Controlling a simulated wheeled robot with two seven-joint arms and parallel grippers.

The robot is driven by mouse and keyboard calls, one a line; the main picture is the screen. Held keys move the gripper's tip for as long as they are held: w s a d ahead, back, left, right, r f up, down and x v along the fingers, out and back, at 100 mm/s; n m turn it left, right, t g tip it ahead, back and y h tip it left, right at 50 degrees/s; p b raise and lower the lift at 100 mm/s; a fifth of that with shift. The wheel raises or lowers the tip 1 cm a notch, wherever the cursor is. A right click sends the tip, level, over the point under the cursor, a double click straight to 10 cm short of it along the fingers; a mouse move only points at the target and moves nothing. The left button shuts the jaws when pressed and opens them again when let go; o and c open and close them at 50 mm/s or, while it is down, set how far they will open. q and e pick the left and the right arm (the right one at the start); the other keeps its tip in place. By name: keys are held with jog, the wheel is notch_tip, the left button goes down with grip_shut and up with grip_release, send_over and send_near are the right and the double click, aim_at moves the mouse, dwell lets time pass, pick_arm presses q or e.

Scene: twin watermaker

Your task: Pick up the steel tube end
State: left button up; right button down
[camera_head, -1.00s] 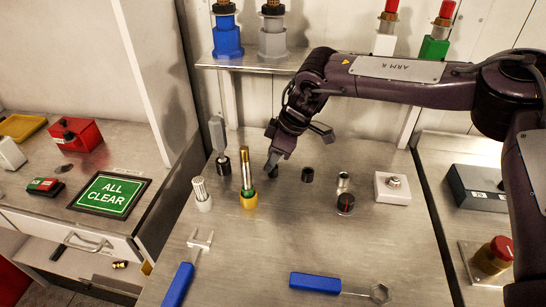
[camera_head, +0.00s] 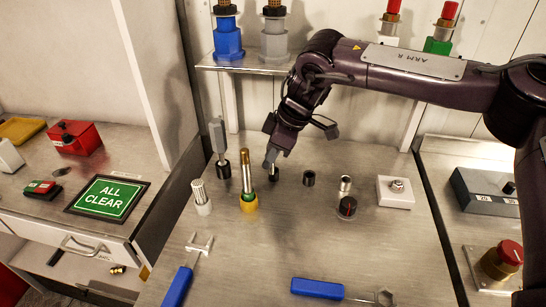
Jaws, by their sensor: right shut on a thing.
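My right gripper (camera_head: 272,156) comes down from the upper right and is shut on the steel tube end. The fingers hide most of it, so its outline is hard to make out. The fingertips are just above a short black cup (camera_head: 274,174) standing on the steel bench. I cannot tell whether the tube end is clear of this cup. My left gripper is not in view.
Left of the gripper stand a brass rod in a yellow base (camera_head: 248,202) and a white ribbed piece (camera_head: 201,196). Blue-handled tools (camera_head: 317,288) lie in front.

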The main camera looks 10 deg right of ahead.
jog(key=s+a+b, duration=0.1)
jog(key=s+a, duration=0.1)
jog(key=s, duration=0.2)
jog(key=s+a+b, duration=0.1)
jog(key=s+a, duration=0.1)
jog(key=s, duration=0.3)
jog(key=s+a+b, duration=0.1)
jog(key=s+a, duration=0.1)
jog(key=s, duration=0.3)
jog(key=shift+s, duration=0.25)
jog(key=c, duration=2)
grip_release()
grip_shut()
notch_tip(320, 180, up, 2)
jog(key=shift+r+p, duration=0.1)
jog(key=shift+p, duration=0.65)
